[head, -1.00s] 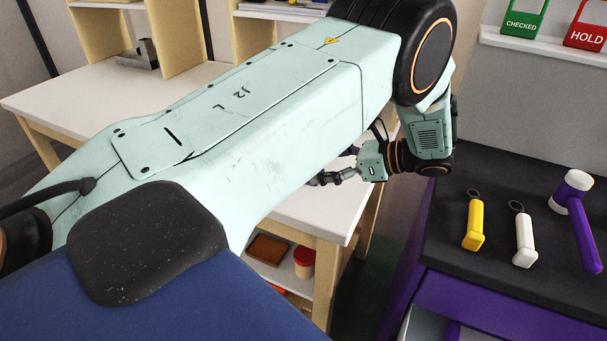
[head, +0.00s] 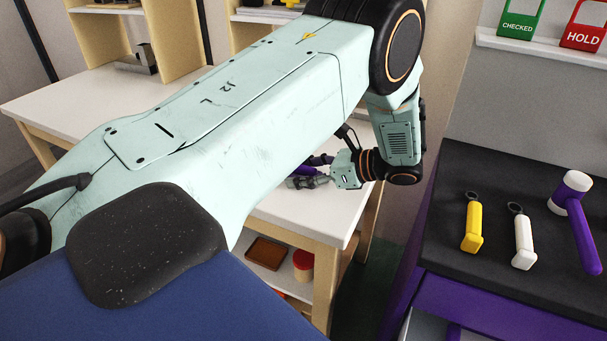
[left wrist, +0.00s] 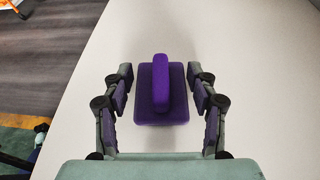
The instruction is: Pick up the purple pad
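The purple pad (left wrist: 145,106) lies on the white table in the left wrist view. It is a flat block with a raised bar-shaped handle along its middle. My left gripper (left wrist: 160,85) is open, with one finger on each side of the pad and a gap between each finger and the pad. In the head view my left gripper (head: 303,178) is over the white table, partly behind my own arm. I cannot make out the pad for certain there. My right gripper is not in view.
The white table (head: 320,215) has a lower shelf with a brown tray (head: 267,252) and a red jar (head: 303,262). A dark bench (head: 480,170) at the right holds a yellow tag (head: 472,225), a white tag (head: 523,240) and a purple mallet (head: 580,225). Bare tabletop surrounds the pad.

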